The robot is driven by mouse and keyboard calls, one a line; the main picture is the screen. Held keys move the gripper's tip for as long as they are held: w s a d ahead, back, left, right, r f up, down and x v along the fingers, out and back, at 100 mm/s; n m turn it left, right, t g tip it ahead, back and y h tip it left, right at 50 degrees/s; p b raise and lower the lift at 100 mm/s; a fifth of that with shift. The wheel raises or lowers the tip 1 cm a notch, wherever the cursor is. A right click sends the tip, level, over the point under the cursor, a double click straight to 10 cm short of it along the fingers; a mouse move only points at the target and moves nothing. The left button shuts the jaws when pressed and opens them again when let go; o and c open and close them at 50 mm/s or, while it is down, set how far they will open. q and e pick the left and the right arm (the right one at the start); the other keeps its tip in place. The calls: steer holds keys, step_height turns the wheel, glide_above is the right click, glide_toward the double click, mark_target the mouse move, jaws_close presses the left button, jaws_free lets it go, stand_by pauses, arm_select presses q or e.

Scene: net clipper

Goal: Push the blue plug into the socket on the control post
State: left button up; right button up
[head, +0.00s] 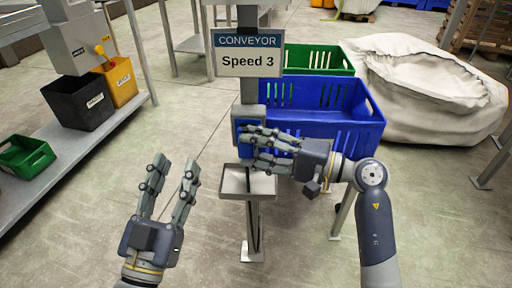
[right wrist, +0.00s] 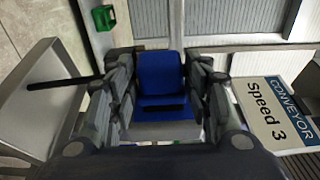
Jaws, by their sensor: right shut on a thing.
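The control post (head: 249,92) stands in the middle of the head view, with a grey box (head: 249,112) on it below the sign. My right gripper (head: 250,148) reaches in from the right, its fingers in front of the box. In the right wrist view it is shut on the blue plug (right wrist: 160,72), which sits between its fingers. Blue also shows behind the fingers in the head view, but the fingers hide most of it. I cannot tell whether the plug touches the socket, which is hidden. My left gripper (head: 172,168) is open and empty, left of the post.
A grey tray (head: 236,192) sticks out from the post just below my right gripper. The sign (head: 249,62) reads "Conveyor Speed 3". A blue crate (head: 335,127) and a large white sack (head: 440,115) stand behind. A shelf (head: 60,165) with bins is at left.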

arm_select(q)
steer(key=shift+s+r+t+h+b, duration=0.15)
steer(key=shift+s+r+t, duration=0.25)
steer(key=shift+r, duration=0.2)
steer(key=shift+s+r+t+h+b, duration=0.15)
steer(key=shift+s+r+t, duration=0.2)
steer(key=shift+r, duration=0.3)
steer(key=shift+s+r+t+b, duration=0.15)
steer(key=shift+s+r+t, duration=0.15)
steer(key=shift+r+t, duration=0.25)
stand_by(0.4)
steer(key=shift+s+a+r+t+h+b, duration=0.2)
steer(key=shift+s+r+t+h+b, duration=0.35)
steer(key=shift+s+r+t, duration=0.9)
steer(key=shift+s+r, duration=0.3)
steer(key=shift+s, duration=0.05)
stand_by(0.6)
